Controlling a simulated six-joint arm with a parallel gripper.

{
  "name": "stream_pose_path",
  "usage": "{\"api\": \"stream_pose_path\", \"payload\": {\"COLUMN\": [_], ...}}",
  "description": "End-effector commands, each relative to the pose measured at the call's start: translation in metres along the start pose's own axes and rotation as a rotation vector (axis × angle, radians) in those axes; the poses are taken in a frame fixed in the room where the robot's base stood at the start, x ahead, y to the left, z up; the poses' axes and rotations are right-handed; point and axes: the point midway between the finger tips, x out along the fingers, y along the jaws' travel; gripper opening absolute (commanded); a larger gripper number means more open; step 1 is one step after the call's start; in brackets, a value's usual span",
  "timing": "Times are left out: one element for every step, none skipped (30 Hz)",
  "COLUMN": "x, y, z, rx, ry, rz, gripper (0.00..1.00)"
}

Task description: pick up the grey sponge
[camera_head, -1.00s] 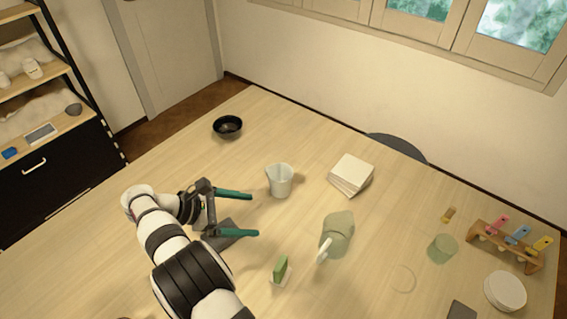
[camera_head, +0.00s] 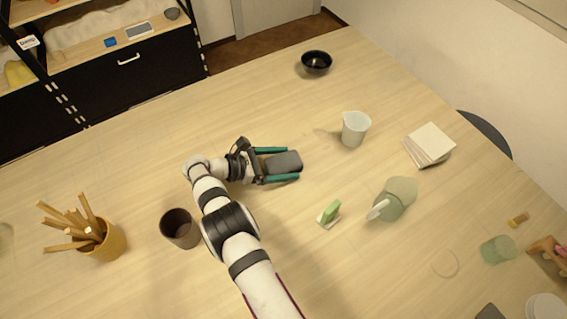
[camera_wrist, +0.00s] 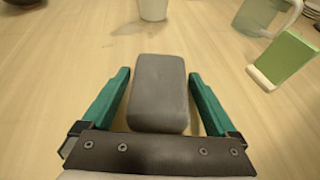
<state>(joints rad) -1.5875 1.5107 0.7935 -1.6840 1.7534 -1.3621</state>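The grey sponge (camera_head: 284,162) is a dark grey rounded block on the wooden table. My gripper (camera_head: 285,164) is open, with one teal finger on each side of the sponge. In the wrist view the sponge (camera_wrist: 160,92) lies centred between the fingers, with a narrow gap on both sides. Its far end reaches past the fingertips. Neither finger visibly touches it.
A white cup (camera_head: 355,129) and black bowl (camera_head: 316,62) stand behind. A dark cup (camera_head: 180,229) and pot of sticks (camera_head: 105,243) are at left.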

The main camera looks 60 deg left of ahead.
Motion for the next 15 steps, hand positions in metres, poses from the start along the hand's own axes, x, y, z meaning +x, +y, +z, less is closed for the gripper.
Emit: {"api": "stream_pose_path", "payload": {"x": [-0.0001,-0.0001,-0.0001,-0.0001,-0.0001,-0.0002,-0.0002,-0.0002,-0.0002,-0.0002,-0.0002,-0.0002,-0.0002,-0.0002,-0.0002], "y": [0.0000,0.0000,0.0000,0.0000,0.0000,0.0000,0.0000,0.0000,0.0000,0.0000,0.0000,0.0000,0.0000,0.0000,0.0000], "z": [0.0001,0.0001,0.0001,0.0001,0.0001,0.0001,0.0001,0.0001,0.0001,0.0001,0.0002,0.0002,0.0002,0.0002,0.0002], "rx": [0.000,0.000,0.000,0.000,0.001,0.001,0.001,0.001,0.001,0.001,0.001,0.001,0.001,0.001,0.001], "ry": [0.000,0.000,0.000,0.000,0.000,0.000,0.000,0.000,0.000,0.000,0.000,0.000,0.000,0.000,0.000], "rz": [0.000,0.000,0.000,0.000,0.000,0.000,0.000,0.000,-0.001,-0.001,0.000,0.000,0.000,0.000,0.000], "gripper": [0.82,0.77,0.69,0.64,0.59,0.51,0.46,0.41,0.33,0.28,0.25,0.25,0.24,0.24,0.24]}}
